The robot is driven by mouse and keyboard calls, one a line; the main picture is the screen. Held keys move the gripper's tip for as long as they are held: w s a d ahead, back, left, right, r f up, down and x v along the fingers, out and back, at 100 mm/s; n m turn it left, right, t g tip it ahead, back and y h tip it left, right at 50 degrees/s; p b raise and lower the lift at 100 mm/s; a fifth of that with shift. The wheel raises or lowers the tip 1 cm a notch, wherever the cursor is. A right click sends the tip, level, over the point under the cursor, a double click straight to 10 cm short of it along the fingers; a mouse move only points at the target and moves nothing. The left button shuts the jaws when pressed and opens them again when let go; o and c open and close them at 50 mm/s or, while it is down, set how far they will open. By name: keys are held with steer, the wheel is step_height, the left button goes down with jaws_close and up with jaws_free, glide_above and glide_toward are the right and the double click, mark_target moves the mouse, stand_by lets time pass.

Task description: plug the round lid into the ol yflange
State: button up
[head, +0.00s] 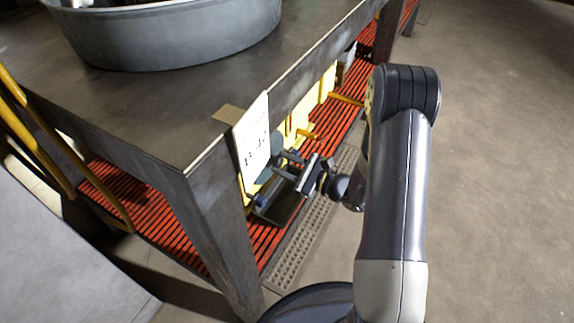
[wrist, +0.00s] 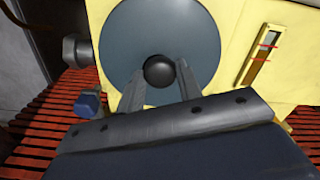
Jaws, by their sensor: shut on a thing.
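The round lid (wrist: 200,42) is a blue-grey disc with a black ball knob (wrist: 160,70) at its middle. It fills the upper middle of the wrist view, in front of a yellow housing (wrist: 272,70). My gripper (wrist: 160,88) has its two fingers on either side of the knob, shut on it. In the head view my gripper (head: 283,163) reaches under the table edge to the lid, which is partly hidden by a hanging tag. The oily flange cannot be made out; the lid may cover it. I cannot tell whether the lid touches the housing.
A white tag (head: 252,140) hangs from the table (head: 150,110) edge near my gripper. A large grey tub (head: 175,38) stands on the table. Below is a red slatted shelf (head: 140,200). A blue bolt head (wrist: 88,104) and a grey fitting (wrist: 77,50) are left of the lid.

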steer(key=o, duration=1)
steer(key=p+v, duration=0.2)
steer(key=v, duration=0.8)
steer(key=shift+s+d, duration=0.25)
steer(key=shift+d, duration=0.05)
steer(key=b+x, duration=0.2)
steer(key=x, duration=0.9)
steer(key=shift+s, duration=0.1)
